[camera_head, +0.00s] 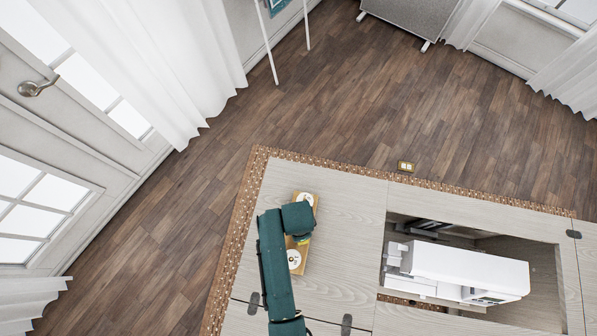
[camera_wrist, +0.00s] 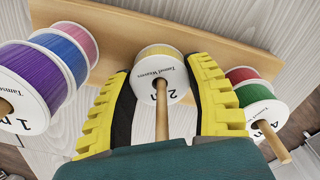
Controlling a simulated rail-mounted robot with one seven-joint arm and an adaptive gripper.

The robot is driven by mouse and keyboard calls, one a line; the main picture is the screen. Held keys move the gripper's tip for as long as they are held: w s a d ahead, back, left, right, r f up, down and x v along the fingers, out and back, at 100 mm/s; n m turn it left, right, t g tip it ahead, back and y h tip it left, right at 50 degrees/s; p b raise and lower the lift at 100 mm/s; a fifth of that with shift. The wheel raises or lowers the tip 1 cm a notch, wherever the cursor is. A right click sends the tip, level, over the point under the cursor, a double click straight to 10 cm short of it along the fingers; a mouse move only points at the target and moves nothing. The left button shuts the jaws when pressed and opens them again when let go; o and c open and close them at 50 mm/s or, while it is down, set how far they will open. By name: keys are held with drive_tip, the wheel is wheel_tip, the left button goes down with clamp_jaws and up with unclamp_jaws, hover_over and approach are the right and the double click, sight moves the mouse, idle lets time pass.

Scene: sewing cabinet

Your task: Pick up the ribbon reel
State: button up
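In the wrist view, the ribbon reel (camera_wrist: 158,72) has yellow ribbon and a white end face printed with a "2". It sits on a wooden rack (camera_wrist: 115,28) with a peg through its middle. My gripper (camera_wrist: 158,66) has its yellow fingers on either side of this reel, their tips close to its left and right edges. Contact is not clear. In the head view, my gripper (camera_head: 301,238) is over the middle of the rack (camera_head: 300,268) and covers this reel.
Purple, blue and pink reels (camera_wrist: 36,80) sit left on the rack; green and red reels (camera_wrist: 260,105) sit right. The rack lies on a pale wooden cabinet top (camera_head: 340,195). A white sewing machine (camera_head: 465,270) lies in an opening to the right. Open tabletop surrounds the rack.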

drive_tip(key=shift+c, duration=0.7)
drive_tip(key=shift+r, duration=0.1)
wheel_tip(320, 180, up, 18)
drive_tip(key=p, duration=0.4)
